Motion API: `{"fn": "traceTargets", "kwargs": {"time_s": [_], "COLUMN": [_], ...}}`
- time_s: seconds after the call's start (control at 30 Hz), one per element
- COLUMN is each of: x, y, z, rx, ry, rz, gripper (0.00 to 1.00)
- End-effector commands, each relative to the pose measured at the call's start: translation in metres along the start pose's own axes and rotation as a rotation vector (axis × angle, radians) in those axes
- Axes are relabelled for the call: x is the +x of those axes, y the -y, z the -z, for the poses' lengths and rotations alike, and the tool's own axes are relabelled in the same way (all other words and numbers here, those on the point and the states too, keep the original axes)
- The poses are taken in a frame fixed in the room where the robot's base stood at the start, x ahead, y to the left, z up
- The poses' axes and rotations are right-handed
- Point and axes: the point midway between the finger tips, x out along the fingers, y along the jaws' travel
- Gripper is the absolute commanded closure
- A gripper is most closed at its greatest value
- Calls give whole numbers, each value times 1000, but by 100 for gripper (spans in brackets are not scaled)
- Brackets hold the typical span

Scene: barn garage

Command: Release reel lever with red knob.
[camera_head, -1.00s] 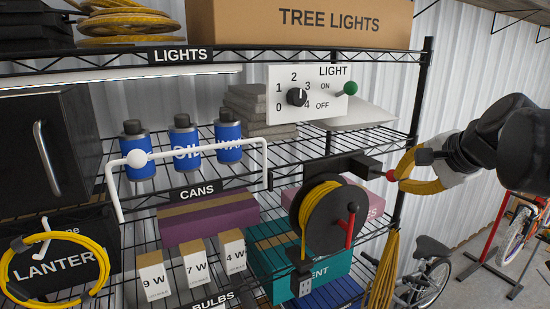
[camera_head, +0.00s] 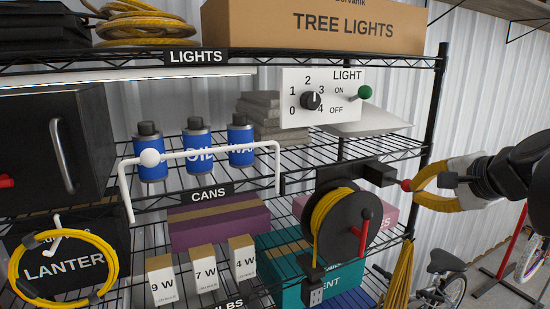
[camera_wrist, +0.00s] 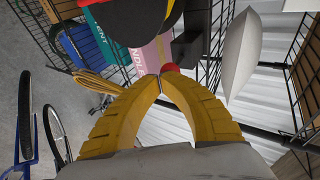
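The reel (camera_head: 340,225) is a dark drum wound with yellow cord, mounted on the shelf front, with a red crank arm (camera_head: 361,243) on its face. A black block (camera_head: 378,173) above it carries the lever with a red knob (camera_head: 406,185) at its right end. My gripper (camera_head: 415,189) comes from the right, its yellow fingertips together right at the knob. In the wrist view the fingertips (camera_wrist: 160,79) meet, and part of the red knob (camera_wrist: 170,68) shows just beyond them. Nothing is visibly held between them; whether they touch the knob is unclear.
A light panel (camera_head: 320,97) with a dial and green-knobbed switch is above. A white bar handle (camera_head: 205,155) spans blue cans at left. Hanging yellow cord (camera_head: 398,270), a shelf post and a bicycle (camera_head: 440,285) are below my gripper. Room is free to the right.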

Motion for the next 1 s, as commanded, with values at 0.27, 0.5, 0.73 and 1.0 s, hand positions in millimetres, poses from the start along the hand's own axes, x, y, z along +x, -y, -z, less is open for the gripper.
{"fn": "traceTargets", "kwargs": {"time_s": [0.27,0.5,0.73,1.0], "x": [1,2,3,6], "y": [-2,-4,-6,-10], "z": [0,0,0,-1], "rx": [4,10,14,24], "ry": [0,0,0,0], "rz": [25,46,71,121], "gripper": [100,100,100,100]}}
